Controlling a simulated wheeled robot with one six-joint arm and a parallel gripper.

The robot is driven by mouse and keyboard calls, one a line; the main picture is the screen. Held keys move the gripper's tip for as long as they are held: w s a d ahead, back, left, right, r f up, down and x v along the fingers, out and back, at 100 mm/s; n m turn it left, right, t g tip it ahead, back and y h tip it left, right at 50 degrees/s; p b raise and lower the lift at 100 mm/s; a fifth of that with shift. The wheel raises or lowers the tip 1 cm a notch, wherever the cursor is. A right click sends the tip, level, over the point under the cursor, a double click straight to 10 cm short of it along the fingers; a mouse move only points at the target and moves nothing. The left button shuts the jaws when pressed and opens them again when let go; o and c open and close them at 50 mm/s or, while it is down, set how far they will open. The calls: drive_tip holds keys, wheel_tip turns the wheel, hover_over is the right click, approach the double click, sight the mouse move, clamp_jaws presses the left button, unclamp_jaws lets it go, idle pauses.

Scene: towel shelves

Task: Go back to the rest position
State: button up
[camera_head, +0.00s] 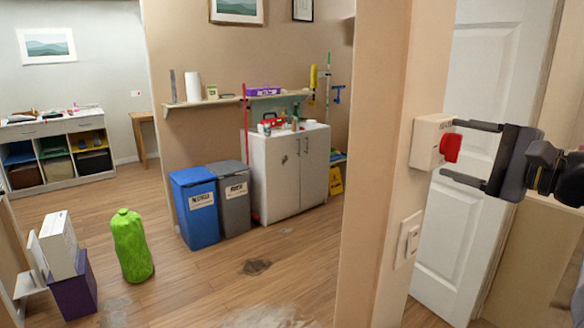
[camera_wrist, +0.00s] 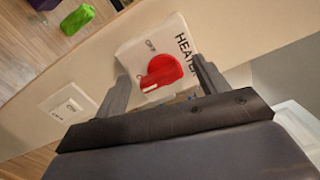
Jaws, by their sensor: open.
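My gripper (camera_head: 463,153) is open and empty, at the right of the head view. Its two fingers point left at a white wall box (camera_head: 429,133) with a red rotary knob (camera_head: 450,147). In the wrist view the gripper (camera_wrist: 160,88) has one finger on each side of the red knob (camera_wrist: 162,73). Part of the word "HEATER" and the word "OFF" show on the box (camera_wrist: 132,52). I cannot tell whether the fingertips touch the box.
A wall edge (camera_head: 372,190) with a light switch (camera_head: 408,239) stands close to my gripper. A white door (camera_head: 480,90) is behind it. A green bag (camera_head: 131,246), a blue bin (camera_head: 195,207), a grey bin (camera_head: 232,197) and a white cabinet (camera_head: 293,175) stand on the floor. Open floor lies between.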

drive_tip(key=m+p, duration=0.4)
drive_tip(key=shift+r+m, duration=0.35)
drive_tip(key=shift+m, duration=0.05)
drive_tip(key=m+p, duration=0.3)
drive_tip(key=shift+r+m+p, duration=0.1)
drive_tip(key=shift+m+p, duration=0.2)
drive_tip(key=shift+m, duration=0.1)
drive_tip(key=m+p, duration=0.3)
drive_tip(key=m, duration=0.1)
drive_tip(key=shift+m+p, duration=1)
drive_tip(key=shift+m, duration=0.5)
